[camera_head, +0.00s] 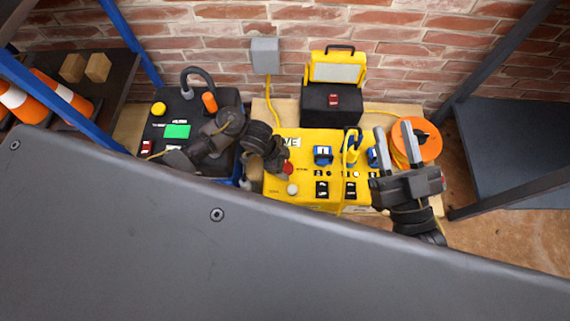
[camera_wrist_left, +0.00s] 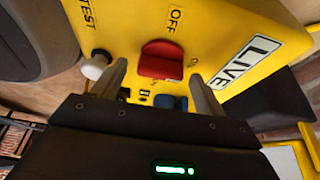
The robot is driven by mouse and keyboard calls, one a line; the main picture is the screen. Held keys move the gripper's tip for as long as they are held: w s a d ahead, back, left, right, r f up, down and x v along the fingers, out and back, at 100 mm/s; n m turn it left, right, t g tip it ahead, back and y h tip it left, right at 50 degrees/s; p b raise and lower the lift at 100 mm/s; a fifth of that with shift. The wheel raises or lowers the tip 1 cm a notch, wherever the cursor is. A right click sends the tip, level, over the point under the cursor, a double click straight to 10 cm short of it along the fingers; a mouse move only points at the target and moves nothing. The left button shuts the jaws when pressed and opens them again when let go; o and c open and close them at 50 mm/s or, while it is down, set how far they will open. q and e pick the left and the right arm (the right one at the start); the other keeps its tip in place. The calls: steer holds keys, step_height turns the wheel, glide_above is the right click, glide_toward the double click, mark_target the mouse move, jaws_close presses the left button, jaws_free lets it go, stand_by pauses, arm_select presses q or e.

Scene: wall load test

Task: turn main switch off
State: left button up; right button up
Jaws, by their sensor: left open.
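The yellow test box (camera_head: 308,180) sits on a wooden bench in the head view. Its red switch (camera_head: 288,168) is on the left part of the panel, above a white knob (camera_head: 292,189). In the left wrist view the red switch (camera_wrist_left: 162,60) lies near an "OFF" label (camera_wrist_left: 175,18), with the white knob (camera_wrist_left: 95,66) to its left. My left gripper (camera_wrist_left: 157,73) is open, its fingertips on either side of the red switch in that view; I cannot tell whether they touch it. My right gripper (camera_head: 394,128) is open and empty over the box's right end.
A black device with a green screen (camera_head: 177,131) stands left of the yellow box. A black-and-yellow case (camera_head: 333,104) stands behind, an orange cable reel (camera_head: 428,147) at right. Yellow cables cross the panel. A brick wall (camera_head: 210,48) closes the back.

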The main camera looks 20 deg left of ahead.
arm_select(q)
steer(key=shift+d+f, duration=0.1)
steer(key=shift+f, duration=0.1)
arm_select(e)
steer(key=shift+s+r+t, duration=0.15)
steer(key=shift+r+t, duration=0.25)
arm_select(q)
steer(key=c, duration=1)
